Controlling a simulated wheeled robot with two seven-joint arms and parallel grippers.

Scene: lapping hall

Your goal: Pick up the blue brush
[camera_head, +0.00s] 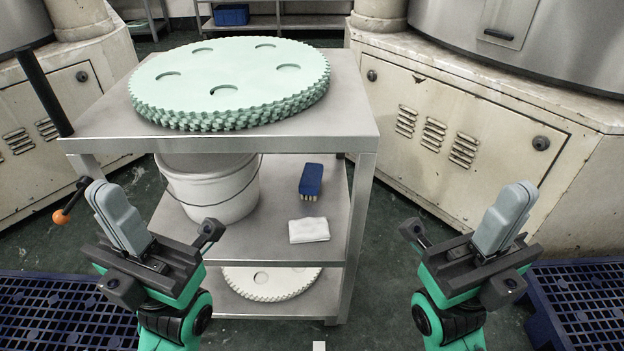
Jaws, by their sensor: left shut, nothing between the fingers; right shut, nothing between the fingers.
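The blue brush (311,179) lies on the middle shelf (270,240) of a grey metal rack, with pale bristles showing at its near end. It is right of a white bucket (212,187) and behind a folded white cloth (309,230), apart from both. My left gripper (112,205) is shut and empty, in front of the rack at its left side. My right gripper (510,205) is shut and empty, right of the rack. Both grippers are well apart from the brush.
The rack's top shelf (350,115) overhangs the middle one and carries a stack of green toothed discs (232,75). Another disc (265,282) lies on the bottom shelf. Cream machine cabinets (465,140) stand either side. Blue grid platforms (585,305) lie at lower left and right.

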